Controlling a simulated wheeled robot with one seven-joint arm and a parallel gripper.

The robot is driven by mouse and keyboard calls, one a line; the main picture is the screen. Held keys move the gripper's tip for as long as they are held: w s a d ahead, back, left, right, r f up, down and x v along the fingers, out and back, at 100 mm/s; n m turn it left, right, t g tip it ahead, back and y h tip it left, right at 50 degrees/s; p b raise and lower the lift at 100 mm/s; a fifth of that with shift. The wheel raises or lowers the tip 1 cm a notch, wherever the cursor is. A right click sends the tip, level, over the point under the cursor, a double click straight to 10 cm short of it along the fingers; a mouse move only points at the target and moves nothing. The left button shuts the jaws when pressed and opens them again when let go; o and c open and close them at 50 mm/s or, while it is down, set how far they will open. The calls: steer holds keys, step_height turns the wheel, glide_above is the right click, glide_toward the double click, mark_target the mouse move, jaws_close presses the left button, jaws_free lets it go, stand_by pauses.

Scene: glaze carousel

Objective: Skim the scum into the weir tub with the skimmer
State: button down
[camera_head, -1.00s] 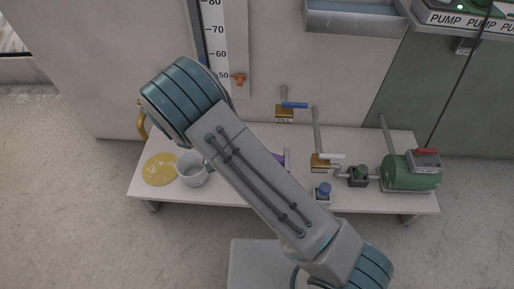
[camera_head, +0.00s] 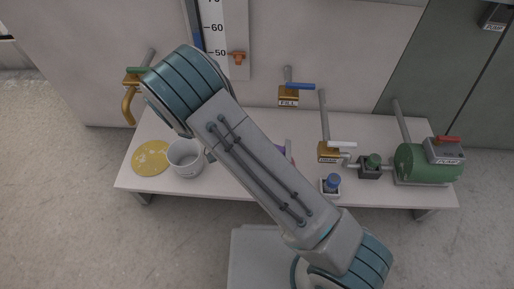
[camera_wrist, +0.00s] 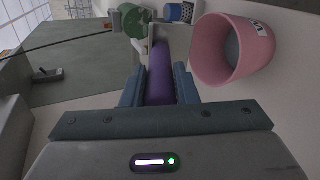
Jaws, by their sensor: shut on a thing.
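My gripper (camera_wrist: 159,85) is shut on the purple handle (camera_wrist: 160,75), which I take to be the skimmer's. The handle points away from the wrist, and a small grey part shows beyond its far end. A pink tub (camera_wrist: 205,60) with a white label stands to the right of the handle, apart from it; I cannot read whether it is the weir tub. A bit of purple (camera_head: 289,148) shows beside the arm. I cannot make out any scum.
On the white bench (camera_head: 230,187) stand a white mug (camera_head: 185,160), a yellow disc (camera_head: 151,158), a blue-knobbed block (camera_head: 332,185), and a green pump (camera_head: 418,163). FILL valve (camera_head: 289,96), a white-handled valve (camera_head: 329,152) and a bent brass spout (camera_head: 129,105) stand behind.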

steer(key=d+r+y, duration=0.1)
steer(key=y, duration=0.2)
steer(key=shift+d+r, duration=0.35)
steer(key=shift+r, duration=0.05)
steer(key=d+y, duration=0.1)
steer(key=d+r+y, duration=0.1)
steer(key=y, duration=0.1)
steer(key=d+y, duration=0.1)
steer(key=y, duration=0.1)
steer(key=shift+d+r+b, duration=0.15)
steer(key=shift+r+b, duration=0.15)
steer(key=shift+b, duration=0.05)
steer(key=shift+s+d+t+y+p, duration=0.15)
steer(key=shift+d+y+p, duration=0.1)
steer(key=shift+d+y, duration=0.8)
steer(key=shift+w+d+t+y+p, duration=0.1)
steer(key=shift+d+t+y+p, duration=0.1)
steer(key=shift+d+y, duration=0.85)
steer(key=shift+a+y, duration=0.3)
steer(key=shift+y, duration=0.1)
steer(key=w+d+r+m+p, duration=0.1)
steer(key=w+d+r, duration=0.5)
steer(key=w+d, duration=0.3)
step_height(320, 180, up, 24)
steer(key=s+p, duration=0.1)
steer(key=p, duration=3.3)
steer(key=shift+s+a, duration=0.15)
steer(key=shift+a, duration=0.3)
steer(key=shift+d+f, duration=0.15)
